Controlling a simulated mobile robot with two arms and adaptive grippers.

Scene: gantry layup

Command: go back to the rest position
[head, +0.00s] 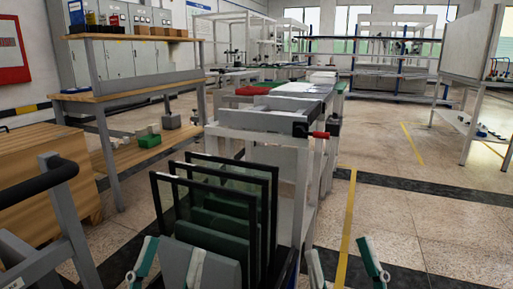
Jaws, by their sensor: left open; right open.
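My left gripper (173,248) shows at the bottom edge, left of centre. Its two grey and teal fingers are spread apart, with nothing visible held between them. It appears in front of a rack of black-framed dark green panels (215,200); I cannot tell whether it touches them. My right gripper (339,246) is at the bottom edge, right of centre. Its fingers are also apart and empty, over the floor to the right of the rack. Both wrists and most of both arms are out of view.
A wooden workbench (125,92) and a wooden cabinet (45,170) are at left. A grey frame with a black handle (40,190) is at near left. Open floor (420,215) lies right.

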